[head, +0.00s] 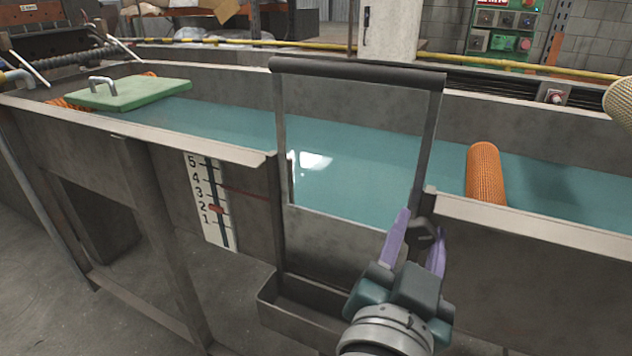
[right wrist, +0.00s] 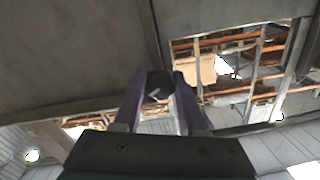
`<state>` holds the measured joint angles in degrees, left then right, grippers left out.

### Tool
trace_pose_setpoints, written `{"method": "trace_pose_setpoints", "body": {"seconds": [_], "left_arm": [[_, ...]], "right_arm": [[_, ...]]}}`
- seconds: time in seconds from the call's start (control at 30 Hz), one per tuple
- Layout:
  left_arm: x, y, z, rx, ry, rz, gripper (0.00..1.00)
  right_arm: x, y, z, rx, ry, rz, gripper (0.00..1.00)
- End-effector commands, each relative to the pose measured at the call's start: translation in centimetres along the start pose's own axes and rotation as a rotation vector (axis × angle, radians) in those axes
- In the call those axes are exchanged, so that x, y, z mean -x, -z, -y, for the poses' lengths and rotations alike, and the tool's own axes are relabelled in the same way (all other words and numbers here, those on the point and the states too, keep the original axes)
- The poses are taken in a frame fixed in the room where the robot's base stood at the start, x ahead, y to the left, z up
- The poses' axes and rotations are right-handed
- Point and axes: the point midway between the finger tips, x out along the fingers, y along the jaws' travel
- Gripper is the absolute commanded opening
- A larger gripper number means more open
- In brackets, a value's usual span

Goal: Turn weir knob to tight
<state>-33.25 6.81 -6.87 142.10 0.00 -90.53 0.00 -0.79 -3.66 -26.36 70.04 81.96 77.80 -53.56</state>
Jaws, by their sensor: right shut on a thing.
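The weir knob (head: 425,237) is a dark, faceted knob on the right post of the weir frame (head: 279,150), low beside the opening. My right gripper (head: 421,228) comes from below, its two purple fingers on either side of the knob. It is shut on the knob. The right wrist view shows the dark knob (right wrist: 158,88) between the purple fingers (right wrist: 158,92); its lower part is hidden there. I cannot read any tight mark on it. My left gripper is in neither view.
A green lid (head: 128,92) with a metal handle lies over the trough at left. A level gauge (head: 206,200) is on the front wall; an empty metal box (head: 300,312) hangs below the weir.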

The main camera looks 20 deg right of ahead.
Motion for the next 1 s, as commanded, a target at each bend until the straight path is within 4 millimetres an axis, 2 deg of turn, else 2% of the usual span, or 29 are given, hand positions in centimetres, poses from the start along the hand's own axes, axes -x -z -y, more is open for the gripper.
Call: {"method": "trace_pose_setpoints", "body": {"seconds": [0.3,0.83,0.87,1.0], "left_arm": [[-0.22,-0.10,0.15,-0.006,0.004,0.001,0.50],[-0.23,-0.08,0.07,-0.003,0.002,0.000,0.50],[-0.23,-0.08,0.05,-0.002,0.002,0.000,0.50],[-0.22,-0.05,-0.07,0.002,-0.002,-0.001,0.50]], "right_arm": [[0.04,-0.10,-0.03,-0.132,-0.001,0.002,0.00],[0.01,-0.04,-0.01,-0.159,-0.001,0.001,0.00],[0.01,-0.04,-0.01,-0.159,-0.001,0.001,0.43],[0.00,-0.02,0.00,-0.158,-0.001,0.000,0.59]]}}
